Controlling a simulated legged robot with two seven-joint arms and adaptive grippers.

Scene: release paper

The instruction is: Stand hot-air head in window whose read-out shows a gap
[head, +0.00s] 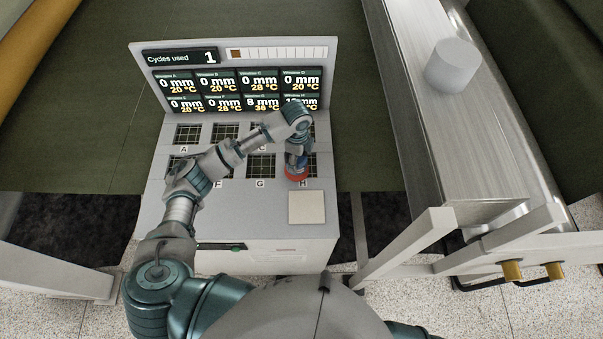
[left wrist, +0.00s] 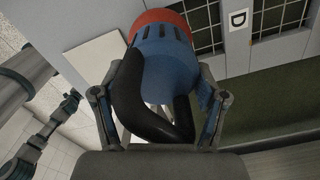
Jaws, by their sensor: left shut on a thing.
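The hot-air head (head: 297,171) has a red rim and a blue body, and a black curved handle shows in the left wrist view (left wrist: 165,55). My left gripper (head: 298,146) is shut on it from above. The red rim faces down over window H (head: 312,167), covering much of its grid; I cannot tell whether it touches the panel. The read-out board (head: 235,83) shows 0 mm for windows A to F and 8 mm, 36 °C for window G (head: 261,167). The window H read-out (head: 300,101) is partly hidden by my arm; its mm figure begins with 1, with 20 °C. My right gripper is out of view.
A pale square pad (head: 307,207) lies on the panel below window H. "Cycles used" reads 1. A grey cylinder (head: 452,65) stands on the metal rail (head: 415,95) at the right. My left arm crosses over the panel and hides part of the windows.

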